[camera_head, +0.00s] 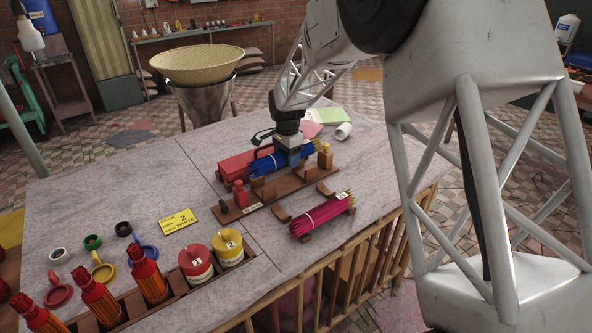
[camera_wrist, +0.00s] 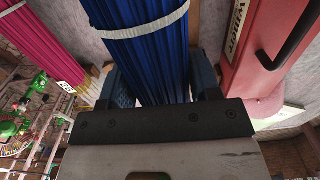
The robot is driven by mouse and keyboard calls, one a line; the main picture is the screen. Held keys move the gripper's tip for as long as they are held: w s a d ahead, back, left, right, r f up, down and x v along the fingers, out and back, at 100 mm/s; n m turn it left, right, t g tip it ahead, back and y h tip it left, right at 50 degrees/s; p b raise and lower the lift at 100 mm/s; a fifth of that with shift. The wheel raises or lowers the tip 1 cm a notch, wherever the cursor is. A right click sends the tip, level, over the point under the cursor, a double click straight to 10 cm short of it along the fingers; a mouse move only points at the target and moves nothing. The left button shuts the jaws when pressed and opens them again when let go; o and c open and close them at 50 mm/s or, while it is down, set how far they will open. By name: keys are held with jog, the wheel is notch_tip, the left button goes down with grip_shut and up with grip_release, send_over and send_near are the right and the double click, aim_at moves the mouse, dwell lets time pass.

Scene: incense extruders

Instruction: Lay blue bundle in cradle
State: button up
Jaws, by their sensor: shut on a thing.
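The blue bundle (camera_head: 262,166) is a sheaf of thin blue sticks with a pale tie band. My gripper (camera_head: 291,152) is shut on it near its right end and holds it roughly level, beside the red case. In the wrist view the bundle (camera_wrist: 148,55) runs up between the fingers, with its white band crossing it. I cannot tell how high the blue bundle is above the table.
A magenta bundle (camera_head: 321,214) lies at the table's right edge. The red case (camera_head: 235,166) stands behind.

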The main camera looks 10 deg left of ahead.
jog(key=shift+w+a+r, duration=0.35)
jog(key=shift+w+a, duration=0.1)
jog(key=shift+f, duration=0.2)
jog(key=shift+f, duration=3.95)
jog(key=o, duration=1)
jog(key=shift+c, duration=0.2)
jog(key=shift+f, duration=0.1)
